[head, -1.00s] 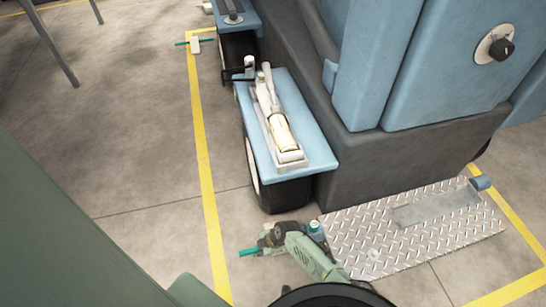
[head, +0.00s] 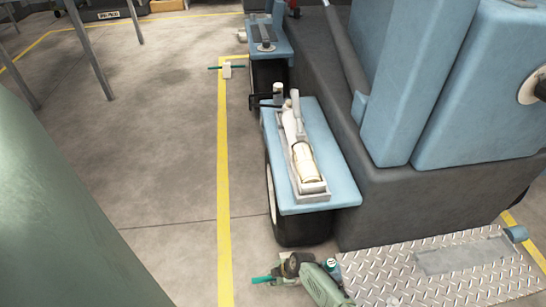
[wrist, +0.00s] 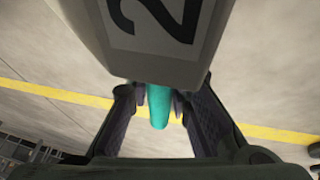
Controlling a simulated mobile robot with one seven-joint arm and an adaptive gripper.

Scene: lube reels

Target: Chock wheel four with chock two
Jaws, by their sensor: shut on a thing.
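Chock two (wrist: 150,40), a pale block with a black "2" on its face, fills the top of the wrist view. My gripper (wrist: 158,105) is shut on its teal handle (wrist: 158,112). In the head view my gripper (head: 286,272) is low in the picture, just in front of the near wheel, with a teal handle end (head: 261,280) sticking out to its left. The near black wheel (head: 302,232) is under a blue fender (head: 335,185); a farther wheel (head: 268,75) is behind it. No wheel number is readable, so I cannot tell which is wheel four.
Another pale chock (head: 227,72) with a teal handle lies on the floor near the far wheel. A yellow line (head: 224,190) runs beside the machine. A tread-plate step (head: 440,265) is right of my gripper. Grey legs (head: 90,50) stand at the upper left; floor between is clear.

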